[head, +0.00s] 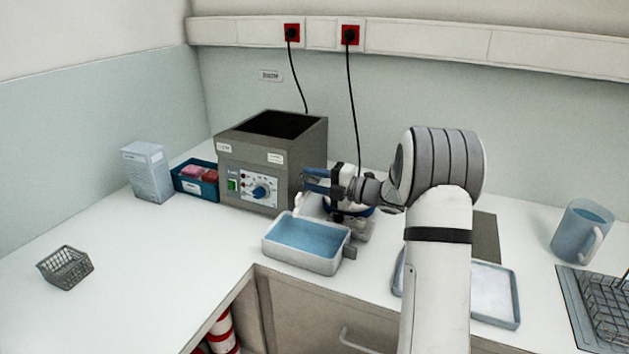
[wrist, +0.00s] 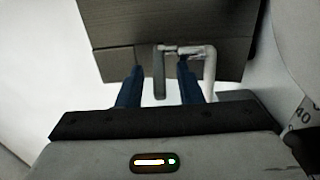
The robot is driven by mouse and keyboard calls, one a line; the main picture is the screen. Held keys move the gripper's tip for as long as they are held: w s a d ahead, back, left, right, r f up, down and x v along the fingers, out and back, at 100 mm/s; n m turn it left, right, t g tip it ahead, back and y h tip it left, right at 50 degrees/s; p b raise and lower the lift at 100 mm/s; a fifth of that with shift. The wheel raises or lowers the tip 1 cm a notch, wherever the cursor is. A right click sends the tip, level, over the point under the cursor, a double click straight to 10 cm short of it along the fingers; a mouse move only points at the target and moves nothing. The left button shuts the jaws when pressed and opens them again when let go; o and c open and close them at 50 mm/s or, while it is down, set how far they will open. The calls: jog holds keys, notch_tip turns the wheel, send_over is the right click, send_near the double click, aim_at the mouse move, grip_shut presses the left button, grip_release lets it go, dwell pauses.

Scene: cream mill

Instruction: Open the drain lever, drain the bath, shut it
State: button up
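The bath (head: 229,155) is a dark grey box with a control panel on its front. Its inside is dark, so I cannot tell the water level. In the wrist view, the drain lever (wrist: 160,78) hangs down beside a pale bent drain pipe (wrist: 209,72) on the bath's side (wrist: 120,60). My gripper (head: 316,183) is at the right side of the bath. Its blue fingers (wrist: 160,66) are apart, one either side of the lever, with gaps showing. A pale tray (head: 300,260) with blue inside stands below, in front of the bath.
A blue bin (head: 183,185) with pink items and a pale carton (head: 148,172) stand left of the bath. A wire basket (head: 66,268) is at the left front. A jug (head: 581,231) and a rack (head: 606,304) are at the right. The left counter is mostly clear.

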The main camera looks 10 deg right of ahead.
jog(key=b+v, duration=0.1)
jog(key=v, duration=0.7)
jog(key=shift+a, duration=0.1)
